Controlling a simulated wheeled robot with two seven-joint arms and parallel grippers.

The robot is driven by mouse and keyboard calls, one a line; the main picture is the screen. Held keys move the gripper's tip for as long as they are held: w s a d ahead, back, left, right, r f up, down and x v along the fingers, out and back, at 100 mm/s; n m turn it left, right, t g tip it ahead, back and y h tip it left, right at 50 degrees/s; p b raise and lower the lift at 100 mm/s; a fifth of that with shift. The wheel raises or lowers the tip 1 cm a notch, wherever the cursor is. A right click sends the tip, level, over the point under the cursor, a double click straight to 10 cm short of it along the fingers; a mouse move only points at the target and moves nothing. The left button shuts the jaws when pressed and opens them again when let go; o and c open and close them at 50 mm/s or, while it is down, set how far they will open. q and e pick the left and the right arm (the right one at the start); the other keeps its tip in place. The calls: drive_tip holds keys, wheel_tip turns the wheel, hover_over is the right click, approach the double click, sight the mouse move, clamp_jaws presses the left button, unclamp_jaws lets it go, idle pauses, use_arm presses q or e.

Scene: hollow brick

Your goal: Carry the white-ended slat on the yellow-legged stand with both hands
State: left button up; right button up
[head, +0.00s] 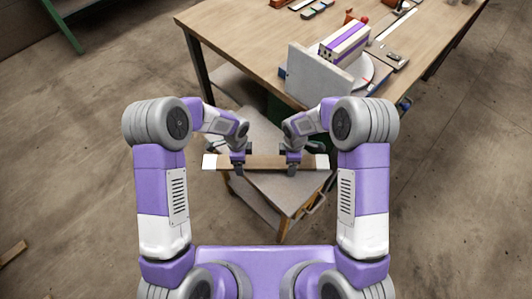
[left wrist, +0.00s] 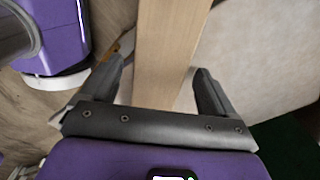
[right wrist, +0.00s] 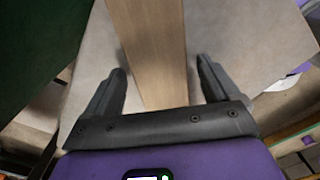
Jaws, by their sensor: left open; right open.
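The wooden slat with white ends (head: 266,162) lies across a stand with a pale top (head: 282,188), and both white ends stick out past my grippers. My left gripper (head: 238,163) is at the left part of the slat, open, its fingers on either side of the wood. In the left wrist view the slat (left wrist: 168,50) runs between the two separated fingers (left wrist: 160,92). My right gripper (head: 291,163) is at the right part, also open. In the right wrist view the slat (right wrist: 152,50) passes between its fingers (right wrist: 161,88).
A large wooden workbench (head: 240,33) stands behind, holding a grey panel (head: 312,77), a purple-and-white striped block (head: 344,40) and small tools. A green frame (head: 62,25) is at the upper left. The concrete floor (head: 70,130) is mostly clear at both sides.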

drive_tip(key=shift+r, duration=0.35)
use_arm(q)
wheel_tip(320, 180, up, 11)
use_arm(e)
wheel_tip(320, 180, up, 11)
drive_tip(key=shift+r, duration=0.2)
use_arm(q)
drive_tip(key=shift+r, duration=0.1)
idle(0.5)
